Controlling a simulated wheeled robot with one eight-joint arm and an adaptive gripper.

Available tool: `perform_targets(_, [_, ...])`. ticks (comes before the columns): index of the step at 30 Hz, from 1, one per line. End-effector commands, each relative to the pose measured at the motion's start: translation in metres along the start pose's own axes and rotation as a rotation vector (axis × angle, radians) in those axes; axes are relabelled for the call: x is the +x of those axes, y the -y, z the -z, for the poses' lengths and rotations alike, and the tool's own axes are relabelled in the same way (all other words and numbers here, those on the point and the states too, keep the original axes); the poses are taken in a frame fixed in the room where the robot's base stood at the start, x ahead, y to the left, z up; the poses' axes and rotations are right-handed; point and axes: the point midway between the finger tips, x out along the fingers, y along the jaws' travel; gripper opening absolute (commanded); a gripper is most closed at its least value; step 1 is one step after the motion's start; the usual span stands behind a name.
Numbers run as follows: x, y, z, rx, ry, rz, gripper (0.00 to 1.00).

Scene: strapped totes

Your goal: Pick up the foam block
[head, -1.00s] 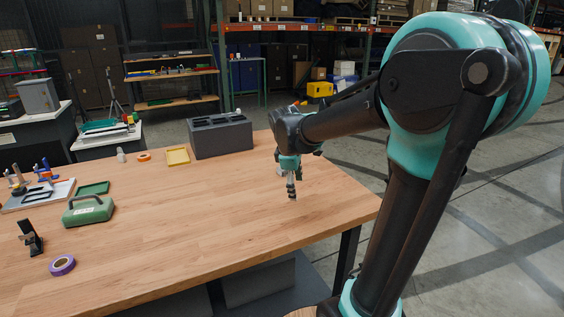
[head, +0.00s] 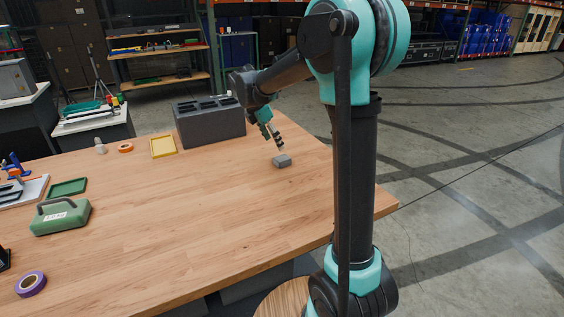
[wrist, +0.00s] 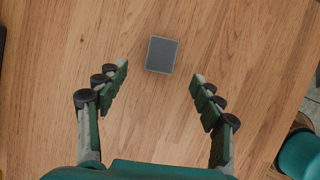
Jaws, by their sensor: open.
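The foam block (head: 282,160) is a small grey block lying on the wooden table, near its back right part in the head view. In the wrist view the foam block (wrist: 161,55) lies flat on the wood, ahead of the fingertips and roughly midway between them. My gripper (head: 276,139) is above and slightly left of the block in the head view. In the wrist view my gripper (wrist: 160,75) has its two fingers wide apart with nothing between them.
A yellow tray (head: 163,147), orange tape (head: 125,147), green tray (head: 67,188), green case (head: 60,216) and purple tape (head: 31,284) lie to the left. The middle of the table (head: 180,220) is clear.

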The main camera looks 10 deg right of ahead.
Motion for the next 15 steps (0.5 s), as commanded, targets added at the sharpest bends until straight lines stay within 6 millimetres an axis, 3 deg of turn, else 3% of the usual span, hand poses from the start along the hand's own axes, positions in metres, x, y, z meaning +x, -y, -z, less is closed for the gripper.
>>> perform_targets(3, [0.02, 0.0, -0.001, 0.001, 0.0, 0.0, 0.67])
perform_targets(15, [0.056, 0.001, 0.0, 0.002, 0.0, -0.001, 0.67])
